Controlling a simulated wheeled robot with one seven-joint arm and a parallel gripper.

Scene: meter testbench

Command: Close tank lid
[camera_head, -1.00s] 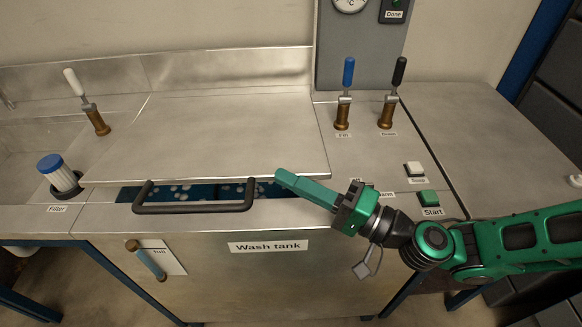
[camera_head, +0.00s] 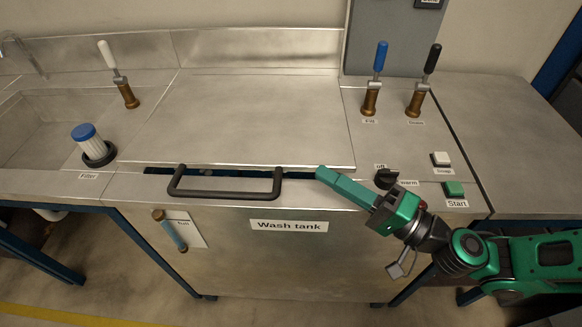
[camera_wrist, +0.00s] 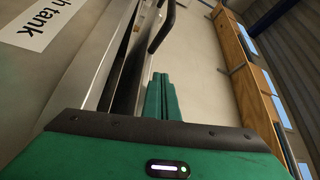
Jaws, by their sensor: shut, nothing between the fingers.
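The tank lid (camera_head: 240,125) is a flat steel panel lying almost level on the wash tank (camera_head: 225,245). A narrow dark gap (camera_head: 300,175) runs under its front edge. The black bar handle (camera_head: 225,194) sticks out at the front; it also shows in the wrist view (camera_wrist: 163,28). My green gripper (camera_head: 322,173) is shut and empty, with its fingertips at the lid's front edge, right of the handle. I cannot tell whether they touch the lid. The shut fingers also show in the wrist view (camera_wrist: 161,92).
On the right are the blue-handled valve (camera_head: 375,80), the black-handled valve (camera_head: 424,80), a black knob (camera_head: 386,179) and the green Start button (camera_head: 453,189). A blue-topped filter (camera_head: 92,145) and white-handled valve (camera_head: 118,75) stand left. The floor in front is free.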

